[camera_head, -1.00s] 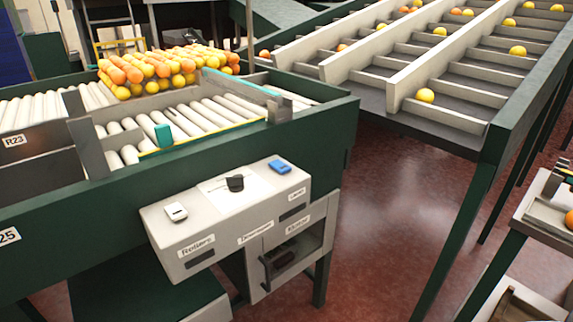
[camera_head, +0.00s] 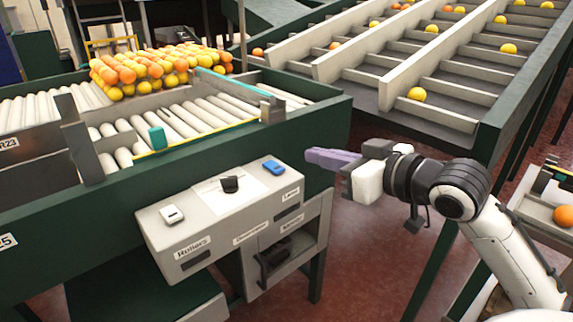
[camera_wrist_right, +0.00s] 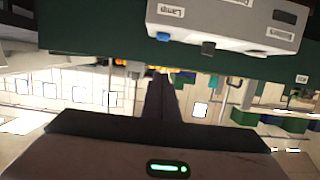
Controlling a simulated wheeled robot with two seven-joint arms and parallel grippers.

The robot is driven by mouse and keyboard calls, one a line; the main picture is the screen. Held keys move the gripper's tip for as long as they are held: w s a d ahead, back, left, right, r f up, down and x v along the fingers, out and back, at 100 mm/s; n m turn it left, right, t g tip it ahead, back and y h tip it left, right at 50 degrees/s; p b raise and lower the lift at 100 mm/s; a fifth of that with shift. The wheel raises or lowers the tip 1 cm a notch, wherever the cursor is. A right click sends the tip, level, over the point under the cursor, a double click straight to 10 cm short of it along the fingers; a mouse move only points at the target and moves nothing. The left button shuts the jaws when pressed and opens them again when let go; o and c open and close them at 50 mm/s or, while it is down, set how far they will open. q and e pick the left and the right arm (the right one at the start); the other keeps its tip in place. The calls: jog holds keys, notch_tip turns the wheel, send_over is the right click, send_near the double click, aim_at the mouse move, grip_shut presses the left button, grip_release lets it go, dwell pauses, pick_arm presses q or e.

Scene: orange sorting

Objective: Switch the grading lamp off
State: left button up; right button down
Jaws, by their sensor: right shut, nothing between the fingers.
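The grey control box (camera_head: 240,238) is fixed to the front of the green roller conveyor. On its top are a white rocker switch (camera_head: 172,215) above the label Rollers, a black knob (camera_head: 230,184) in the middle, and a blue rocker switch (camera_head: 274,166) above the label Lamp. In the right wrist view the box (camera_wrist_right: 215,28) appears upside down, with the blue switch (camera_wrist_right: 163,37) at its lower edge. My right gripper (camera_head: 310,158) is shut and empty, to the right of the blue switch and apart from it. My left gripper is out of view.
Oranges and lemons lie piled on the rollers behind the box. The conveyor's green side rail (camera_head: 320,125) runs behind the gripper. Sloping sorting lanes (camera_head: 440,110) with several fruits stand at the back right. An open compartment (camera_head: 285,255) sits below the box.

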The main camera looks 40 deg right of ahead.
jog(key=shift+w, duration=0.1)
jog(key=p, duration=0.1)
send_over(286, 178)
jog(key=shift+s+f, duration=0.2)
jog(key=shift+f, duration=0.95)
notch_tip(286, 178, down, 3)
jog(key=shift+w+f, duration=0.1)
jog(key=shift+f, duration=0.6)
